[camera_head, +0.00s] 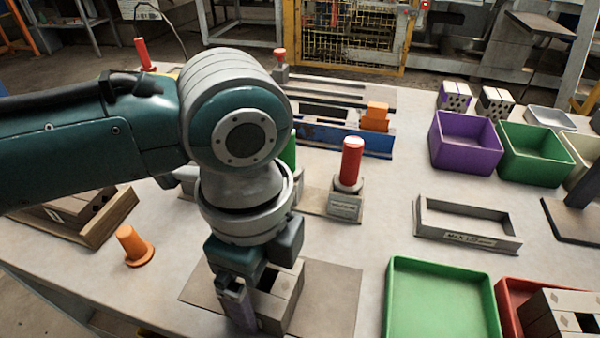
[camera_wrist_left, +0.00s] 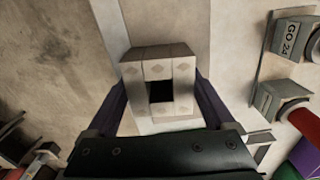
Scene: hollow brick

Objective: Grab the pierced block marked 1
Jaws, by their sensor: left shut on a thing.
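A pale pierced block (camera_head: 285,300) with a square dark hole stands on a flat brown board (camera_head: 335,305) near the front of the table. My left gripper (camera_head: 258,303) points down over it and is shut on it. In the left wrist view the block (camera_wrist_left: 158,66) sits between the two purple fingers, one on each side, with its hole facing the camera. Small diamond marks show on its face; I cannot read a number. In the head view the gripper hides part of the block. My right gripper is not in view.
A green tray (camera_head: 440,300) lies to the right, beside a red tray (camera_head: 508,290) with pierced blocks (camera_head: 562,318). A grey frame (camera_head: 468,225) stands behind it. An orange peg (camera_head: 133,245) and a brown tray of blocks (camera_head: 112,218) are left. A red-topped post (camera_head: 351,160) stands behind.

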